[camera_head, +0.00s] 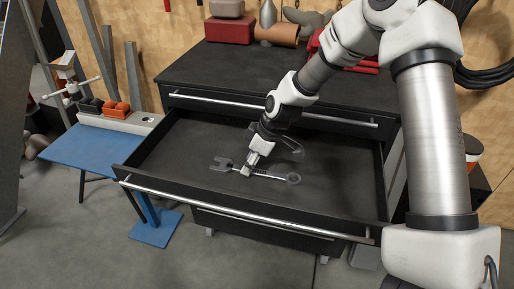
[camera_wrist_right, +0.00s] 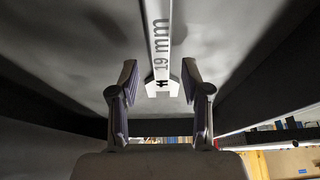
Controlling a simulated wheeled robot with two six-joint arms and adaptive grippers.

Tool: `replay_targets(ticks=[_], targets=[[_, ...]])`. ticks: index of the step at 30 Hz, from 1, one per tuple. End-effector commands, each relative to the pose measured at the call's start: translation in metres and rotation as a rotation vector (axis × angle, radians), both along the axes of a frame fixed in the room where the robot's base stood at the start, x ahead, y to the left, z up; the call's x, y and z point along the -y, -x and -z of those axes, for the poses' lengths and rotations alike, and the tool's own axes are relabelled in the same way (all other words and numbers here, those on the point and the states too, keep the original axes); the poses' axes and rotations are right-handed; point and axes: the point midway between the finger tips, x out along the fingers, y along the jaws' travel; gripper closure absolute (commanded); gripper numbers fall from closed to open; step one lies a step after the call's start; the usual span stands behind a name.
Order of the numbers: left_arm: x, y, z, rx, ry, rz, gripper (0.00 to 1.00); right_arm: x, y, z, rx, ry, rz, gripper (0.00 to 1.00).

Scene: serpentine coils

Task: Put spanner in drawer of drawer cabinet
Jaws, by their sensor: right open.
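The grey spanner (camera_head: 275,176) lies on the floor of the open drawer (camera_head: 190,150) of the black drawer cabinet (camera_head: 280,72). Its open-jaw end points left and its ring end points right. My right gripper (camera_head: 249,167) reaches down into the drawer over the middle of the spanner. In the right wrist view, the spanner (camera_wrist_right: 160,40) shows the marking "19 mm", and the fingers of my right gripper (camera_wrist_right: 162,88) stand apart, one to either side of its line. My left gripper is not in view.
The drawer front with its long silver handle (camera_head: 240,206) forms a raised edge. A red toolbox (camera_head: 230,30) and an orange-brown cylinder (camera_head: 277,34) stand on the cabinet top. A blue table (camera_head: 85,148) is at the left. The drawer floor around the spanner is mostly clear.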

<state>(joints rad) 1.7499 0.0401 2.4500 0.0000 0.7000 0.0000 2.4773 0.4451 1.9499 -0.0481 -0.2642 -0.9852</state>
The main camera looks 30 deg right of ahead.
Motion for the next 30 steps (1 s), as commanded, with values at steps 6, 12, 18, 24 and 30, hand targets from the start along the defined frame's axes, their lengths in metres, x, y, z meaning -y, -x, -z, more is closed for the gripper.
replay_targets(ticks=[6,12,18,24,30], targets=[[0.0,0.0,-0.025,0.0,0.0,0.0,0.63,0.013,0.015,-0.057,0.007,-0.001,0.0,0.53],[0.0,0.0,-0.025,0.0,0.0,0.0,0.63,0.024,0.028,-0.092,0.004,-0.003,0.0,0.53],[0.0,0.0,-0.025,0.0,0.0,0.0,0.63,0.027,0.032,-0.102,0.0,0.0,0.0,0.53],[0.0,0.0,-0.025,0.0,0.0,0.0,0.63,0.027,0.032,-0.102,0.0,0.0,0.0,0.53],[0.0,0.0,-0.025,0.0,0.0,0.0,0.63,0.027,0.032,-0.102,0.0,0.0,0.0,0.53]])
